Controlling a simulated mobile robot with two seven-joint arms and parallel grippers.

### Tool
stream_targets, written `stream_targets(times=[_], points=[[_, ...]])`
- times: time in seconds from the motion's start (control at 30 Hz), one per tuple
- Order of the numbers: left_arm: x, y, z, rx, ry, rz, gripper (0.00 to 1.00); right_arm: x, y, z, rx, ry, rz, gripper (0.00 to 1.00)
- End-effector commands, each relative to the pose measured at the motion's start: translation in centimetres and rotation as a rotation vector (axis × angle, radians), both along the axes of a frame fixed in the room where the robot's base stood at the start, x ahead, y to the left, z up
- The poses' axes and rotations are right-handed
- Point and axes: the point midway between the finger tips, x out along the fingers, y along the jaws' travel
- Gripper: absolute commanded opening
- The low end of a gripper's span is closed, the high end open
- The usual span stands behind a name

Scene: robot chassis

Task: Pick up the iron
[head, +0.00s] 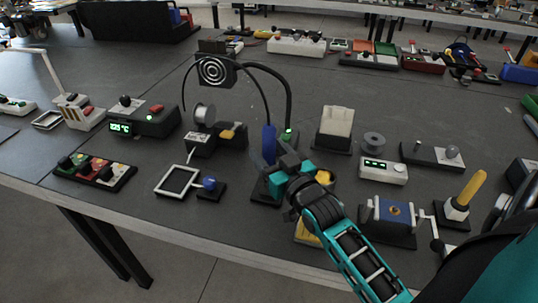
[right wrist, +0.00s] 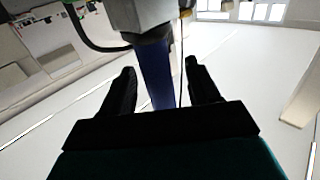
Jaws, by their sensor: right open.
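The iron (head: 269,138) has a blue handle and stands upright at a dark stand (head: 262,192) near the front middle of the table. A black cable arches over it. My right gripper (head: 270,163) is at the lower part of the handle in the head view and partly hides it. In the right wrist view the blue handle of the iron (right wrist: 155,75) shows between the two open black fingers of the gripper (right wrist: 160,72). I cannot tell whether either finger touches it. The lower end of the iron is hidden. My left gripper is not in view.
Left of the iron are a solder spool (head: 204,114), a green-display unit (head: 145,121) and a white square frame (head: 177,181). Right of it are a white block holder (head: 335,128), a blue crank box (head: 393,215) and a yellow-handled tool (head: 468,190). The front edge is close.

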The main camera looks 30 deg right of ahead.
Motion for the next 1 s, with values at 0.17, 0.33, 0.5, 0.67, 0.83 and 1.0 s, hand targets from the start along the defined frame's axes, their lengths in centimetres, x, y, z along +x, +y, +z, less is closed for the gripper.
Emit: stream_targets(times=[0.17,0.33,0.5,0.67,0.83,1.0], points=[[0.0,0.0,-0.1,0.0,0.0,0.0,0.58,2.3,-0.4,0.1,0.001,-0.002,0.0,0.61],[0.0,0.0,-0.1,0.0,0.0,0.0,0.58,2.9,-0.4,0.1,0.0,0.0,0.0,0.61],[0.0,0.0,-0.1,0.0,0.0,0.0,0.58,2.9,-0.4,0.1,0.0,0.0,0.0,0.6],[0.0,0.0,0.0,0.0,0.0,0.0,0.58,2.8,-0.4,0.1,0.0,0.0,0.0,0.44],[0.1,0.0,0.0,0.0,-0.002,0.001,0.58,2.8,-0.4,0.1,0.001,0.0,0.0,0.28],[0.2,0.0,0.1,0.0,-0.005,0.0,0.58,2.8,-0.4,0.1,0.001,0.0,0.0,0.12]])
